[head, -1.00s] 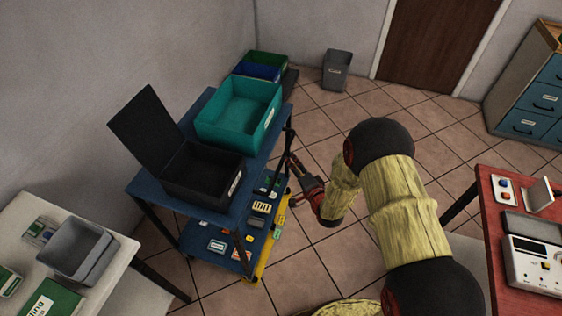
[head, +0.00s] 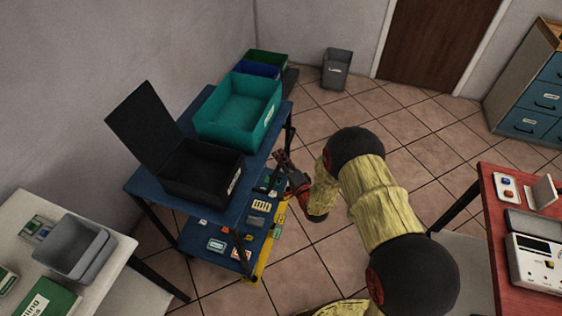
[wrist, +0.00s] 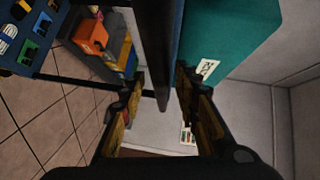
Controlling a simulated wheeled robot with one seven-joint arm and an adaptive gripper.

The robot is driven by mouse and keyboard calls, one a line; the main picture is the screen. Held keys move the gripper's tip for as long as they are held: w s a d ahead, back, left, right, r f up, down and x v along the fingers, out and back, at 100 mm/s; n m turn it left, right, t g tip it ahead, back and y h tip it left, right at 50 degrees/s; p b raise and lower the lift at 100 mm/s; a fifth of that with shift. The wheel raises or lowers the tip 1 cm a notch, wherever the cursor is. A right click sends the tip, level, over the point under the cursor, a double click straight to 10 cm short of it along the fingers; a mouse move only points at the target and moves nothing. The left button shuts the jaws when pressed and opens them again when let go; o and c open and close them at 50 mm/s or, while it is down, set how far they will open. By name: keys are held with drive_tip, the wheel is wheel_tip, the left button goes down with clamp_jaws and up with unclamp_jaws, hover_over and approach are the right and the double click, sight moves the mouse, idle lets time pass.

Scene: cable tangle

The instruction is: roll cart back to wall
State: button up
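The cart (head: 262,165) is blue with a top and a lower shelf, and it stands near the left wall (head: 90,90). Its top bears a teal bin (head: 238,140) and an open black lidded box (head: 205,190). My gripper (head: 280,158) is at the cart's right side, by the upper shelf edge. In the wrist view the fingers of my gripper (wrist: 160,95) are apart, with a dark bar of the cart (wrist: 158,60) showing between them. I cannot tell whether the fingers touch it. The teal bin (wrist: 235,35) shows beside the bar.
Small boxes and electronics (head: 258,207) lie on the lower shelf. A pale table (head: 110,270) with grey trays stands at the lower left, and a red table (head: 480,230) at the right. Green and blue bins (head: 262,62) stand behind the cart. The tiled floor (head: 400,130) is clear towards the door.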

drive_tip(key=c, duration=0.3)
clamp_jaws()
idle(0.7)
